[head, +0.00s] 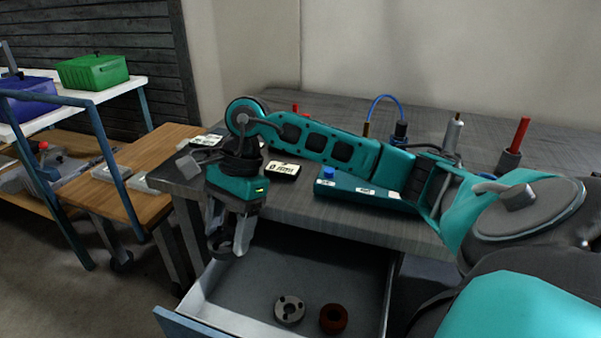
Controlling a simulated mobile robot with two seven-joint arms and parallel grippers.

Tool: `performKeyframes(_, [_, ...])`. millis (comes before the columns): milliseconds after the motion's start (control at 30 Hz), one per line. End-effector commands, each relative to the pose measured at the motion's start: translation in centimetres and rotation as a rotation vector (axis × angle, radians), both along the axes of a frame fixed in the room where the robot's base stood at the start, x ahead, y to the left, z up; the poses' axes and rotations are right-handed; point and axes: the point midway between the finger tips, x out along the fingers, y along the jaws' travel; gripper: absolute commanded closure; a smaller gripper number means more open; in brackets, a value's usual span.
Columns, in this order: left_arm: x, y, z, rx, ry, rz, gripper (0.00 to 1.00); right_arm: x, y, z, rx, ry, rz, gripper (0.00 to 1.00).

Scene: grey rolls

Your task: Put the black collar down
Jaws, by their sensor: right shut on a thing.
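My right gripper (226,244) points down over the left part of an open drawer (240,309). The gripper and collar appear to be above the drawer floor; the exact height is hard to tell. My left gripper is not in view.
A grey collar (289,310) and a dark red ring (333,318) lie in the drawer; its floor to their left is bare. The workbench (300,214) above holds a teal box (360,191) and several tools. A cart with bins (92,71) stands left.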

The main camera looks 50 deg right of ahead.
Motion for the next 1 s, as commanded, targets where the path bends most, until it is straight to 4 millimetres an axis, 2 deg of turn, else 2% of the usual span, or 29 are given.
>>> performKeyframes(33, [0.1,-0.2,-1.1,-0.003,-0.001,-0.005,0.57,0.1,-0.6,-0.2,0.000,-0.005,-0.083,0.82])
performKeyframes(200, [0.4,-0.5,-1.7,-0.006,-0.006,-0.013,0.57,0.1,-1.8,1.1,0.001,-0.002,-0.299,0.82])
performKeyframes(367, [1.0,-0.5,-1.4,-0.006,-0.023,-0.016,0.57,0.1,-2.2,1.3,0.001,0.001,-0.381,0.82])
performKeyframes(467, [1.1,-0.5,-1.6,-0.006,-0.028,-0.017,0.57,0.0,-2.2,-0.3,0.001,0.006,-0.390,0.82])
performKeyframes(800, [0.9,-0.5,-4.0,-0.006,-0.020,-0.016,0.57,0.0,-2.1,-9.4,0.002,0.007,-0.389,0.82])
performKeyframes(1000, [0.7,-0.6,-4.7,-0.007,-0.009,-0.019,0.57,0.1,-2.1,-13.0,0.002,0.003,-0.388,0.82])
